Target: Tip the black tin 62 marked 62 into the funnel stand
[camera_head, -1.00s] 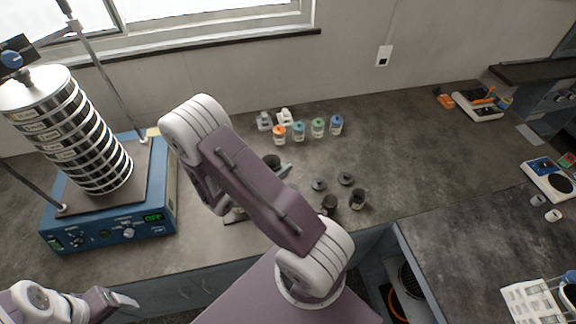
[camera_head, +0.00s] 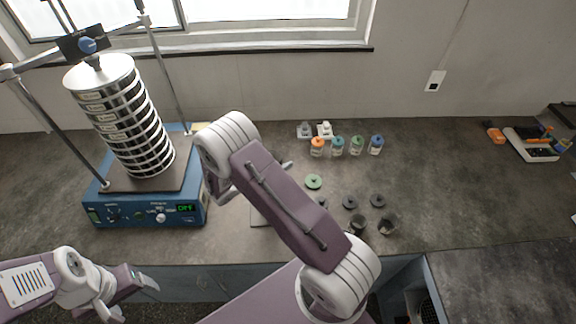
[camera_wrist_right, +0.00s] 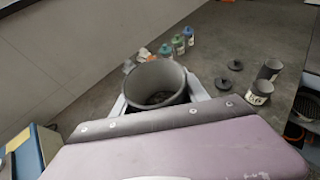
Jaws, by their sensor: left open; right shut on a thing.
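My right gripper (camera_wrist_right: 160,98) is shut on a dark tin (camera_wrist_right: 158,84), seen from above in the right wrist view. The tin is open at the top, with some dark grainy material at the bottom. No marking on it is readable. In the head view my right arm hides nearly all of this tin; only a pale fingertip shows (camera_head: 286,165). My left gripper (camera_head: 150,283) is open and empty at the lower left, in front of the bench. I cannot make out the funnel stand for certain; a flat plate (camera_head: 257,217) is partly hidden behind my right arm.
Two dark tins (camera_head: 357,225) (camera_head: 388,224) stand near the bench's front edge, with two dark lids (camera_head: 350,202) (camera_head: 377,200) behind. Several jars (camera_head: 337,146) stand farther back. The blue sieve shaker (camera_head: 150,213) is left.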

